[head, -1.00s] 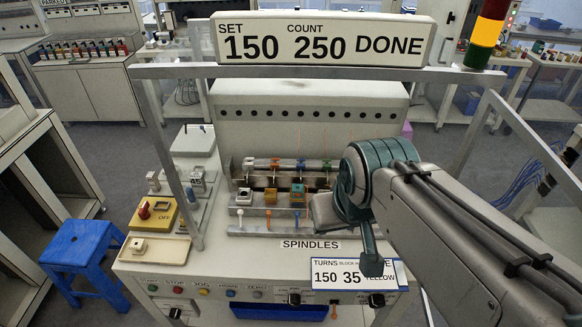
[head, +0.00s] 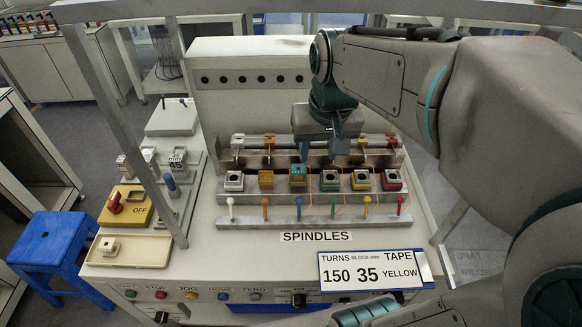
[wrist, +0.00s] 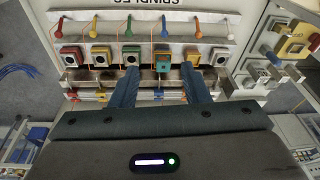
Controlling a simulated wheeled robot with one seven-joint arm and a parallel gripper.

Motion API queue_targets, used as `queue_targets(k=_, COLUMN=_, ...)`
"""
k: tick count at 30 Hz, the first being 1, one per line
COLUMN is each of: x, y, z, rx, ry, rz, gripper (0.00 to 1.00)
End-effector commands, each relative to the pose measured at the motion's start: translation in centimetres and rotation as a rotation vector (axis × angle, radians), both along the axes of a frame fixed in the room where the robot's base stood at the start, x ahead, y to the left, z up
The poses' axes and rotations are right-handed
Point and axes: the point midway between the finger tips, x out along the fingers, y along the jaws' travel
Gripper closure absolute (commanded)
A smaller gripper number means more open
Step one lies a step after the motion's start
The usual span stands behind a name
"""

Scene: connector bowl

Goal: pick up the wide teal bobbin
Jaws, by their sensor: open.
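Several coloured bobbins sit in a row on the spindles of the winding machine. The teal bobbin (head: 298,175) is third from the left in the head view, between an orange one (head: 266,180) and a green one (head: 330,181). It also shows in the wrist view (wrist: 163,66), where the row runs the other way. My gripper (head: 320,155) is open and points down above and behind the row. In the wrist view my gripper (wrist: 160,74) has its two blue fingers spread, with the teal bobbin seen between and beyond the tips. Nothing is held.
A white bobbin (head: 234,181) is at the left end, yellow (head: 361,181) and red (head: 391,181) ones at the right. Coloured levers (head: 298,204) stand in front and a metal bar lies behind. A frame post (head: 125,125) rises at the left, with a tray (head: 130,251) beside it.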

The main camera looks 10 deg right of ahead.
Motion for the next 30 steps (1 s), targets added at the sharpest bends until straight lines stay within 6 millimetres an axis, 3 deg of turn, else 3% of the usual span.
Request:
queue_targets(k=1, x=1.6, y=0.0, z=-2.4, rx=0.003, ry=0.026, rz=-0.009, gripper=0.58)
queue_targets(k=9, x=10.1, y=-0.1, z=-5.7, rx=0.005, ry=0.132, rz=-0.072, gripper=0.58)
queue_targets(k=15, x=14.9, y=-0.1, z=-8.1, rx=-0.003, ry=0.187, rz=-0.111, gripper=0.58)
queue_targets(k=23, x=17.0, y=-0.1, z=-9.9, rx=-0.010, ry=0.213, rz=-0.129, gripper=0.58)
queue_targets(k=30, x=16.9, y=0.0, z=-14.4, rx=-0.010, ry=0.214, rz=-0.129, gripper=0.58)
